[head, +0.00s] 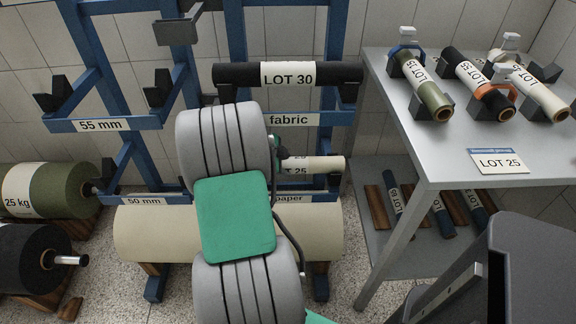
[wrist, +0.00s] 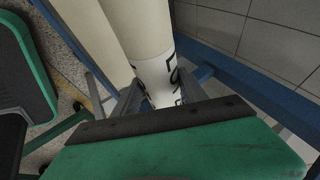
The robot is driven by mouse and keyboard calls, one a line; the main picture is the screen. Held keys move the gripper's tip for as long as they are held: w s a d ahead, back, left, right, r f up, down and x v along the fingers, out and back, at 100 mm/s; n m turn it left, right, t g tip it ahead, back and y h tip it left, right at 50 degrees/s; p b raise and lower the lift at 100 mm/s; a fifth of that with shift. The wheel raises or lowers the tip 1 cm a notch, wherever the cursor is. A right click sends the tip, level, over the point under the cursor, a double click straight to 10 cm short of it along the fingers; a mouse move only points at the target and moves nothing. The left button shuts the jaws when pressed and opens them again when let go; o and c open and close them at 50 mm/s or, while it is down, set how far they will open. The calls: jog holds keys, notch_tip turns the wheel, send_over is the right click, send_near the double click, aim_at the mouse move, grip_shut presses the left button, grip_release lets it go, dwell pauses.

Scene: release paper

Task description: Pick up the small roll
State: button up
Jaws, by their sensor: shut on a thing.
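The small roll (head: 322,164) is pale cream with a white label reading "25". In the head view it lies level on the blue rack, its left part hidden behind my grey and green arm. In the wrist view the roll (wrist: 152,68) runs up the picture, with part of its black lettering showing. My gripper (wrist: 160,90) has one finger on each side of the roll at its label and is shut on it. In the head view the fingers are hidden behind my arm.
A black roll (head: 236,75) marked LOT 30 lies on the rack above. A large cream roll (head: 150,232) lies below. A grey table (head: 461,143) at right holds several rolls and a LOT 25 card (head: 498,161). Blue rack posts (head: 336,35) stand close around the small roll.

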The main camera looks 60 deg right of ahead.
grip_shut()
jog(key=shift+r, duration=0.1)
jog(key=shift+r, duration=0.25)
jog(key=r, duration=0.3)
jog(key=shift+w+a, duration=0.15)
jog(key=shift+a, duration=0.05)
jog(key=w+a, duration=0.2)
jog(key=a, duration=0.6)
jog(key=w+a, duration=0.2)
jog(key=a, duration=0.7)
jog(key=shift+w, duration=0.3)
